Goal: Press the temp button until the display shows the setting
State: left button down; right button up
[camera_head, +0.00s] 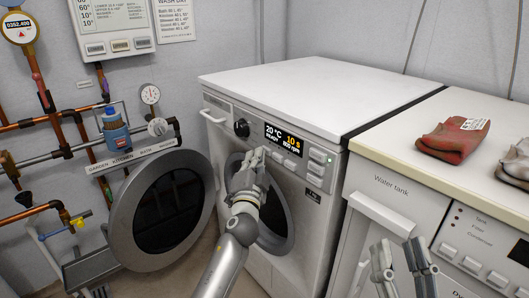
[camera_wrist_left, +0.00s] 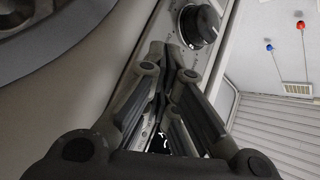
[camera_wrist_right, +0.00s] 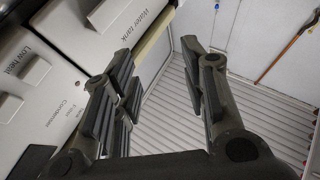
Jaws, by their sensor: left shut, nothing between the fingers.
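The washing machine (camera_head: 214,137) has a dark display (camera_head: 284,139) that reads "20 °C" at left, "10 s" at right and what looks like "800 rpm" below. A black knob (camera_head: 241,128) sits left of the display; it also shows in the left wrist view (camera_wrist_left: 199,24). My left gripper (camera_head: 260,154) is shut and empty, its tips at the panel just below the display's left part. It hides the buttons there, so I cannot pick out the temp button or tell contact. My right gripper (camera_head: 399,244) is open and empty, in front of the dryer; its spread fingers show in the right wrist view (camera_wrist_right: 157,62).
The washer's round door (camera_head: 205,160) stands open at left, beside my left arm. The "Water tank" dryer (camera_head: 398,180) stands at right, with a red cloth item (camera_head: 447,140) on top. Pipes and gauges line the left wall. A sign (camera_head: 120,25) hangs above.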

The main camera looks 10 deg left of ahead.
jog(key=shift+s+r, duration=0.1)
jog(key=shift+r, duration=0.1)
dwell(0.5)
pick_arm(q)
jog(key=shift+s+a+p, duration=0.35)
jog(key=shift+s+a, duration=0.1)
jog(key=shift+s, duration=0.15)
pick_arm(e)
jog(key=shift+w+f+g+h, duration=0.15)
jog(key=shift+w+f+g, duration=0.15)
jog(key=shift+f, duration=0.2)
jog(key=shift+w+f+g+h, duration=0.2)
jog(key=shift+f+g, duration=0.1)
jog(key=shift+f, duration=0.25)
jog(key=shift+w+f+g+h, duration=0.15)
jog(key=shift+w+f+g, duration=0.15)
jog(key=shift+f, duration=0.2)
